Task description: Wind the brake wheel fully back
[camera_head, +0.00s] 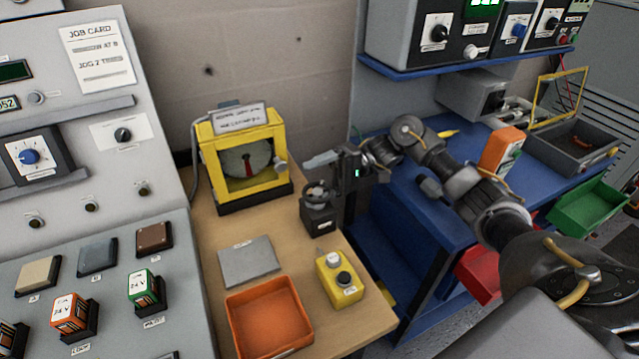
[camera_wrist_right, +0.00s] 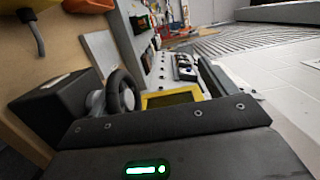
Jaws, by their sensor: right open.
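The brake wheel (camera_head: 316,188) is a small dark handwheel on top of a dark box (camera_head: 319,217) on the wooden bench. In the right wrist view the wheel (camera_wrist_right: 124,92) shows beside its box (camera_wrist_right: 50,108), with a pale hub. My right gripper (camera_head: 326,160) is open, just behind and above the wheel in the head view. It looks close to the wheel but not closed on it; whether it touches the rim cannot be told. My left gripper is in neither view.
A yellow-framed dial unit (camera_head: 206,160) with a red-marked disc stands left of the wheel. A grey plate (camera_head: 249,262), an orange tray (camera_head: 268,318) and a yellow button box (camera_head: 338,282) lie in front. A blue bench (camera_head: 440,215) is to the right.

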